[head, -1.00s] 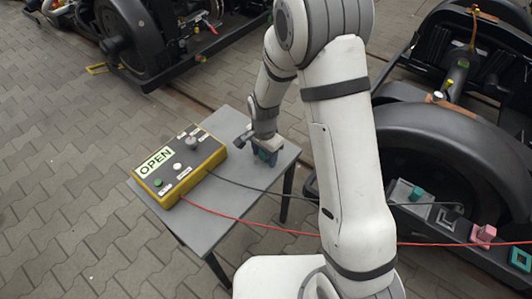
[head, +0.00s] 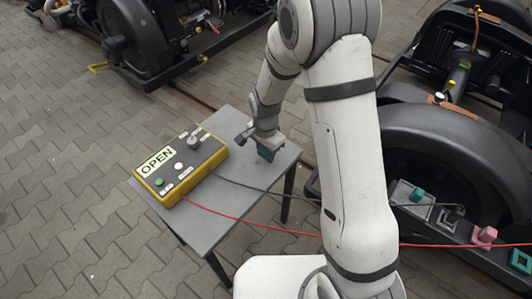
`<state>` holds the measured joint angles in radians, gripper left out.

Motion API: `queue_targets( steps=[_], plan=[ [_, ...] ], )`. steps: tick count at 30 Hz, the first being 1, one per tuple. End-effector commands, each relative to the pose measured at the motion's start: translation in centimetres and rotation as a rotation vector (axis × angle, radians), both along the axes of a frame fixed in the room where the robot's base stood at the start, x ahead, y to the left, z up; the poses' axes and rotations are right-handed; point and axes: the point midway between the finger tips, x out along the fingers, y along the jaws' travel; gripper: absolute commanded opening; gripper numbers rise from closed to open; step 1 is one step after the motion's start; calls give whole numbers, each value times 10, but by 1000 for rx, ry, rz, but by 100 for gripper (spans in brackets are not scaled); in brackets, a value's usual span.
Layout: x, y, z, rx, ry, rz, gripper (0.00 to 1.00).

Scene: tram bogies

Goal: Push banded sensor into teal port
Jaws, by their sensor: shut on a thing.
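My gripper (head: 267,143) is low over the right part of a small grey table, seen from behind and above. It is shut on a dark teal block (head: 265,154). The block is at or just above the tabletop; I cannot tell whether it touches. Its bands, if any, are too small to make out, so I cannot tell whether it is the banded sensor. A square teal port (head: 521,260) with a dark opening shows at the right edge, on a grey rail beside the bogie. It is far from my gripper.
A yellow box (head: 181,166) labelled OPEN, with buttons and a knob, stands on the grey table (head: 220,217). Red and black cables run across to the right. The rail also bears a green block (head: 417,194) and a pink block (head: 485,236). Dark bogies stand behind. Paving at left is clear.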

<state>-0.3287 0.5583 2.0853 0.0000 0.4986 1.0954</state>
Motion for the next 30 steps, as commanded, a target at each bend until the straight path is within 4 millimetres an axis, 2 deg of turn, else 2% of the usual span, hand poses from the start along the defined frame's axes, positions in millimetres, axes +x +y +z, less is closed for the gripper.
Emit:
queue_targets(
  steps=[1,6,12,18,30],
  plan=[
    [1,0,12,2,-5,0,11],
    [1,0,48,2,-6,0,11],
    [1,0,80,1,-3,-1,11],
    [0,0,90,0,0,-1,11],
    [2,-4,88,0,1,14,11]
  ],
)
